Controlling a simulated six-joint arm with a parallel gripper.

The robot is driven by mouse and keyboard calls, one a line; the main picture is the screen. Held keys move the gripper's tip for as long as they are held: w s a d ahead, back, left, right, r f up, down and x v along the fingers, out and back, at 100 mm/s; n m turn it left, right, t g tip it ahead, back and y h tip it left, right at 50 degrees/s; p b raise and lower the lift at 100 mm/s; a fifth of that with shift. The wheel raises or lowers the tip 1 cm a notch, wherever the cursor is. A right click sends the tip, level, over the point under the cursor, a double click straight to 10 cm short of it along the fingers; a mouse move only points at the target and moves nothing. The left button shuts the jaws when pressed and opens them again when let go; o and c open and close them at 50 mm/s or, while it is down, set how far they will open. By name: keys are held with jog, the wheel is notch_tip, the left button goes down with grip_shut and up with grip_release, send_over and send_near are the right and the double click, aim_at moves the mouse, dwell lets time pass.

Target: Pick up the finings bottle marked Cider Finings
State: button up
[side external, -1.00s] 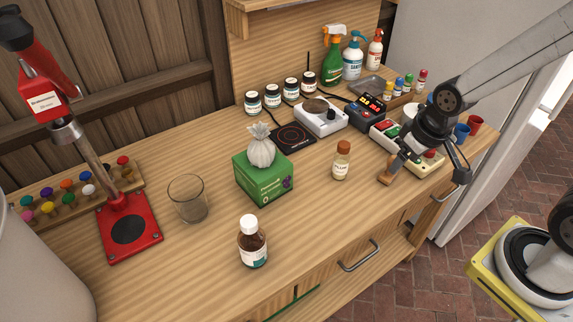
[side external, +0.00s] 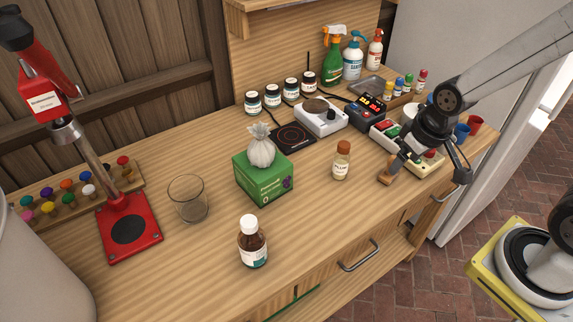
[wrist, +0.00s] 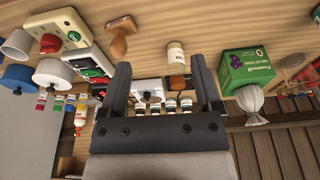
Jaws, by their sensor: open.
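Two bottles stand upright on the wooden bench. A brown bottle with a white cap and a white and teal label (side external: 253,244) is near the front edge. A smaller pale bottle with an orange-brown cap (side external: 341,161) stands further right; it also shows in the wrist view (wrist: 176,54). Their labels are too small to read, so I cannot tell which is marked Cider Finings. My gripper (side external: 404,153) is open and empty, above the right part of the bench, right of the pale bottle.
A green box (side external: 264,180) with a grey-white knotted bag stands left of the pale bottle. An empty glass (side external: 188,199) and a red capper (side external: 130,228) are at left. Jars, a hotplate and devices line the back. The bench between the bottles is clear.

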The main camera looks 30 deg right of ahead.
aim_at(252, 242)
dwell(0.3)
jog(key=w+a+f+n+t+y, duration=0.4)
jog(key=w+a+n+t, duration=0.25)
jog(key=w+a, duration=0.5)
jog(key=s+a+n+g+y, duration=0.1)
jog(key=s+a+n+y, duration=0.1)
jog(key=a+n+y, duration=0.2)
jog(key=s+a+f+n+g+y, duration=0.1)
jog(key=s+a+n+g+y, duration=0.1)
jog(key=a+y, duration=0.7)
jog(key=shift+s+a+n, duration=0.6)
jog(key=shift+a+n, duration=0.35)
jog(key=shift+a, duration=1.25)
jog(key=shift+g, duration=0.25)
